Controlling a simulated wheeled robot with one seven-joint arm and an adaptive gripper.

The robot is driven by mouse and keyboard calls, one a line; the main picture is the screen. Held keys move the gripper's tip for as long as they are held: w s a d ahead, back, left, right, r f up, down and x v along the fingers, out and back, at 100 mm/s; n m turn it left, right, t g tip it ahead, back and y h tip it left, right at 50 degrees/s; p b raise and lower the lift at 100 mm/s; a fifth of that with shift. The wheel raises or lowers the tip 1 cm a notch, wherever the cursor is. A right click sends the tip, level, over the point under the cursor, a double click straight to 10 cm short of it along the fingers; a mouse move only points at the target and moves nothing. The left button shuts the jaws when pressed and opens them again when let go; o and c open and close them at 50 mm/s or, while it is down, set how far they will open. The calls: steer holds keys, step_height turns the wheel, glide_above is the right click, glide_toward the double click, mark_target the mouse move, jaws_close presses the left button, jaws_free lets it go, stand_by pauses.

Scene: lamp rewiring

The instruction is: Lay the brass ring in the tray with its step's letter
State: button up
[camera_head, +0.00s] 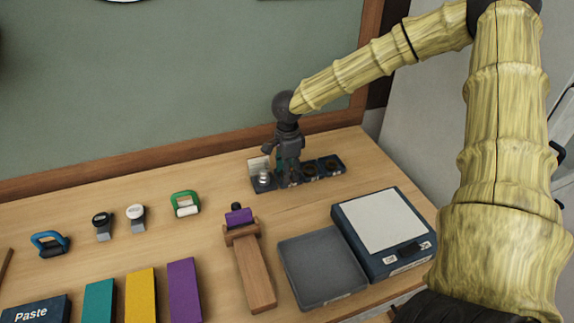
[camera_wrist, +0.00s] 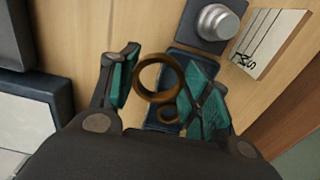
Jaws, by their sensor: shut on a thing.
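The brass ring (camera_wrist: 141,80) is between the teal finger pads of my gripper (camera_wrist: 160,87), which is shut on it. A smaller brass-coloured curve (camera_wrist: 167,121) shows just below the ring; I cannot tell whether it is a separate part. In the head view my gripper (camera_head: 285,163) is over a row of small dark trays (camera_head: 322,168) at the back of the bench and hides part of it. The ring cannot be made out there. Dark round shapes show in the right-hand trays. I cannot read any tray letter.
A silver knob-like part (camera_head: 263,178) sits at the row's left end, near a pale card (camera_head: 258,163). Bare wood lies left of the row.

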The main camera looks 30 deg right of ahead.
steer(key=w, duration=0.1)
steer(key=w+d, duration=0.1)
steer(key=w, duration=0.1)
steer(key=w+d+p, duration=0.1)
steer(key=shift+w+d+f, duration=0.15)
steer(key=shift+d+f, duration=0.05)
steer(key=shift+w+d+f+p, duration=0.15)
steer(key=shift+f+p, duration=0.8)
steer(key=shift+f, duration=0.85)
steer(key=shift+s+f, duration=0.3)
steer(key=shift+f, duration=0.3)
steer(key=o, duration=1)
steer(key=shift+f, duration=0.15)
steer(key=shift+o, duration=0.3)
steer(key=shift+w+f, duration=0.15)
steer(key=shift+r, duration=0.2)
